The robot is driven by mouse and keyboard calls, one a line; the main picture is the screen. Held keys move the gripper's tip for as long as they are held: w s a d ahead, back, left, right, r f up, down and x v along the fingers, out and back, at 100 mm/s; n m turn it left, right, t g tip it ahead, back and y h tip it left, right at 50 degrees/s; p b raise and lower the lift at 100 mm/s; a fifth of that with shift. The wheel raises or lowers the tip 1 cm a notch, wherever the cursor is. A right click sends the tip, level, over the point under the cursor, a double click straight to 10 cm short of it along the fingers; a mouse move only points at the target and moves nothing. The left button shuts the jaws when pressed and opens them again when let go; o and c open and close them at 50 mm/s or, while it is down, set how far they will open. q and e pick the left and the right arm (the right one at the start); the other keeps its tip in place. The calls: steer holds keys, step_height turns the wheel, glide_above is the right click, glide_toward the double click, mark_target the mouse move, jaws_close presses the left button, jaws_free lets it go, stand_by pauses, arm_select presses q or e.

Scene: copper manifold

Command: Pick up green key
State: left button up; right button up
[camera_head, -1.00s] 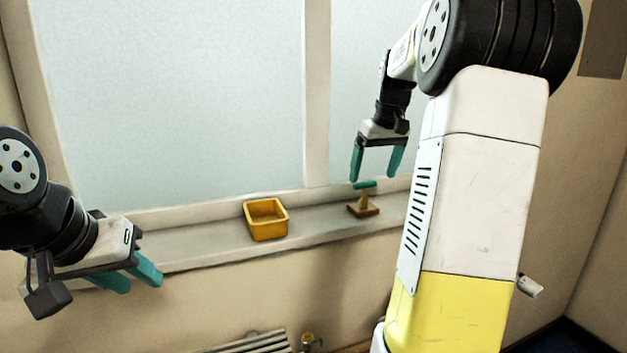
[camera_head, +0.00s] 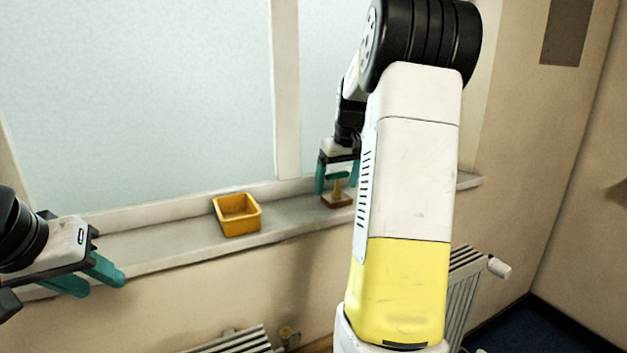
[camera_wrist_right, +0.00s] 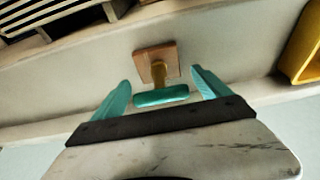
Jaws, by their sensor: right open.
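In the head view the key (camera_head: 338,175) stands upright on the window sill. My right gripper (camera_wrist_right: 163,82) is open, with one teal finger on each side of the key. The key is between the fingers, with a gap showing on both sides. In the head view the right gripper (camera_head: 337,186) is partly hidden by my right arm. My left gripper (camera_head: 101,283) is open and empty at the far left, in front of the sill.
A yellow open box (camera_head: 238,225) stands on the sill (camera_head: 180,242) left of the key, and shows at the right of the wrist view (camera_wrist_right: 308,50). The window (camera_head: 140,100) rises behind the sill. A radiator (camera_head: 465,285) is below, at the right.

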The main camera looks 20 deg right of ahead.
steer(key=c, duration=1.3)
steer(key=shift+r, duration=0.15)
